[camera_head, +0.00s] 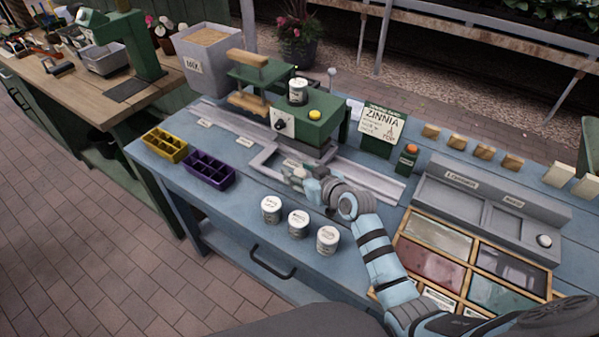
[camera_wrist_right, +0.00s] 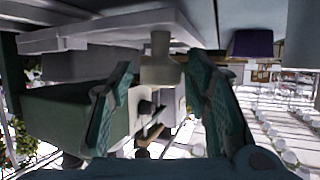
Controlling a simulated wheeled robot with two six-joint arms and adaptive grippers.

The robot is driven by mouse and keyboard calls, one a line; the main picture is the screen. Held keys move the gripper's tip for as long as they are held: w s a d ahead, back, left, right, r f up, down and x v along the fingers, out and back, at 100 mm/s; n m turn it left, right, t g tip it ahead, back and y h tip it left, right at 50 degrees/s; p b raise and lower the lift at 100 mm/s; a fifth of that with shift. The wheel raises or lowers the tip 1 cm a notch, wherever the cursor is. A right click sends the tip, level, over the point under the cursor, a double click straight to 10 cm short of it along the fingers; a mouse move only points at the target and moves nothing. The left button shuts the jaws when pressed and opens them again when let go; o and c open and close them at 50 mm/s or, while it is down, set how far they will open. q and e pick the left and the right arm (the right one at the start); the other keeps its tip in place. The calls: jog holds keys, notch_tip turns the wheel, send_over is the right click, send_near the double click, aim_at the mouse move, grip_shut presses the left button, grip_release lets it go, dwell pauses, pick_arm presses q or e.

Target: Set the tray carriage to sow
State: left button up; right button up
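The tray carriage is a pale grey frame (camera_head: 264,158) on a grey rail (camera_head: 370,181) in front of the green seeder machine (camera_head: 318,128). It sits at the machine, right of two small rail labels (camera_head: 244,142); their words are too small to read. My right gripper (camera_head: 302,177) is at the carriage's front right. In the wrist view a pale knob (camera_wrist_right: 160,62) stands between the fingers of this gripper (camera_wrist_right: 166,78). The fingers look apart, with gaps beside the knob. My left gripper is not in view.
Yellow (camera_head: 165,145) and purple (camera_head: 208,170) cell trays lie at the bench's left front. Three labelled cans (camera_head: 298,223) stand in front of the carriage. A Zinnia card (camera_head: 381,128) and a green bottle (camera_head: 407,158) stand right of the machine. Seed boxes (camera_head: 437,235) fill the right.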

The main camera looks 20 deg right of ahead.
jog(key=v, duration=1.2)
jog(key=shift+a, duration=0.1)
